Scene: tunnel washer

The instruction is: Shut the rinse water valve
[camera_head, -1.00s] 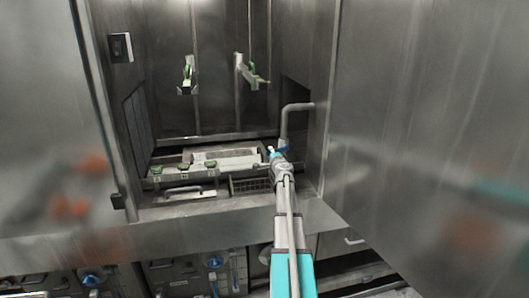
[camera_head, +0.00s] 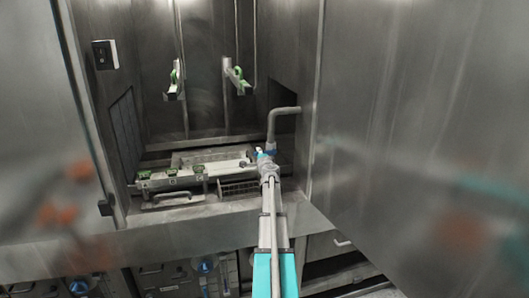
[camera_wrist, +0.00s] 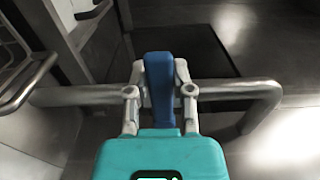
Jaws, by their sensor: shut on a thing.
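The rinse water valve shows as a blue handle (camera_wrist: 158,88) on a grey pipe (camera_head: 271,125) that rises and bends to the right inside the washer's open bay. The blue part also shows low on the pipe in the head view (camera_head: 271,151). My gripper (camera_wrist: 160,75) has one finger on each side of the blue handle and is shut on it. In the head view my gripper (camera_head: 264,158) is at the pipe's lower end and covers much of the valve. The pipe (camera_wrist: 238,89) runs crosswise in the wrist view.
A ledge with several green-topped fittings (camera_head: 171,170) lies left of my gripper. Two green-handled parts (camera_head: 236,77) hang on the back wall. A large steel panel (camera_head: 400,140) stands close on the right. Blue knobs (camera_head: 206,266) sit low in front.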

